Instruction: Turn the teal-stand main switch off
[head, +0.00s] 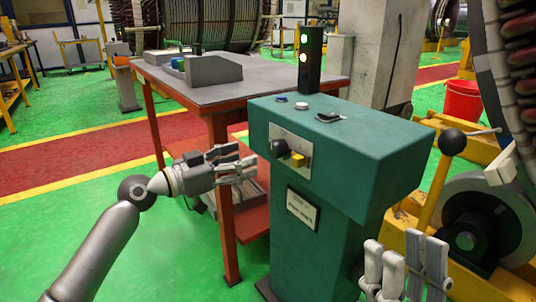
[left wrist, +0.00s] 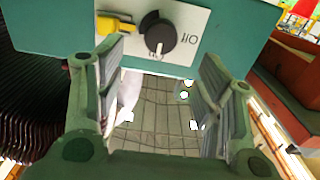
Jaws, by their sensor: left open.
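The teal stand (head: 340,150) has a light plate on its front face with the black round main switch (head: 279,148) and a yellow part (head: 298,160) beside it. In the left wrist view the switch (left wrist: 158,35) shows a white mark pointing down toward the "On" lettering; "Off" is to its right on the plate (left wrist: 198,25). My left gripper (head: 240,165) is open and empty, left of the plate and apart from the switch. In the wrist view its fingers (left wrist: 162,90) are spread below the switch. My right gripper (head: 405,262) is at the bottom right, its opening unclear.
Buttons and a black control (head: 328,117) are on the stand's top. A red-framed table (head: 270,75) with a grey box (head: 213,69) stands behind left. Yellow-framed machinery (head: 490,225) is close on the right.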

